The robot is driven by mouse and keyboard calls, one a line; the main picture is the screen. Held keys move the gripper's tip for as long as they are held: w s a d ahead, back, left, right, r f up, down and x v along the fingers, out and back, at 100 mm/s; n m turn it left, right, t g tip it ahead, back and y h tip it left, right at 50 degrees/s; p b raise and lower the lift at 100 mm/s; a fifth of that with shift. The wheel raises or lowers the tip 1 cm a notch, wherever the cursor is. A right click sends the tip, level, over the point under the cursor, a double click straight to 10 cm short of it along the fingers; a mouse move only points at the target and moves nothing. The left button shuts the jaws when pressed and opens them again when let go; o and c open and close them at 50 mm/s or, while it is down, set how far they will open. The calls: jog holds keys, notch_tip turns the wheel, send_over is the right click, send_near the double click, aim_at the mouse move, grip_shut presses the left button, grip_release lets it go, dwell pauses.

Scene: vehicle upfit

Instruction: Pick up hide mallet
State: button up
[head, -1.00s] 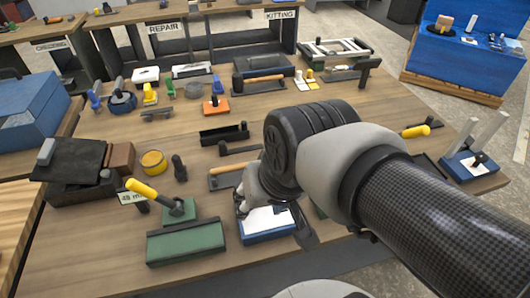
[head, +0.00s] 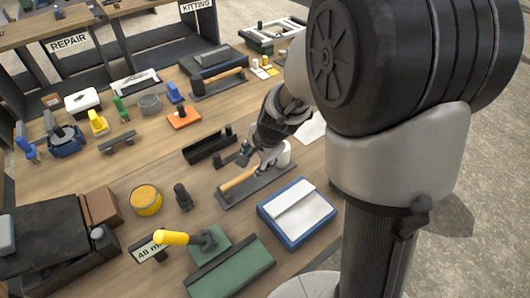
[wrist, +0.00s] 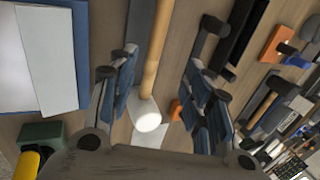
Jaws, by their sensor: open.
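The hide mallet lies on a dark holder on the workbench; its wooden handle (head: 240,180) points left and its white head (head: 284,153) is at the right, partly behind my gripper. In the wrist view the white head (wrist: 148,117) is at the lower middle and the handle runs up from it. My gripper (head: 256,160) is over the mallet close to its head. In the wrist view my gripper (wrist: 163,75) is open, with one finger on each side of the handle. I cannot tell whether the fingers touch it.
A blue tray with a white sheet (head: 298,212) is close in front of the mallet, and a black open box (head: 209,144) is behind it. A green block (head: 232,270), a yellow tin (head: 146,201) and a second wooden-handled hammer (head: 217,81) are also on the bench.

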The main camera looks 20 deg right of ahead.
aim_at(252, 172)
jog(key=b+x, duration=0.2)
jog(key=x, duration=0.4)
jog(key=shift+f, duration=0.2)
jog(key=b+x, duration=0.2)
jog(key=x, duration=0.1)
jog(key=b+x, duration=0.1)
jog(key=shift+s+d+f, duration=0.15)
jog(key=shift+d+f, duration=0.1)
jog(key=shift+f, duration=0.25)
jog(key=shift+f+b, duration=0.25)
jog(key=shift+b, duration=0.05)
jog(key=shift+r, duration=0.1)
jog(key=shift+c, duration=0.2)
grip_shut()
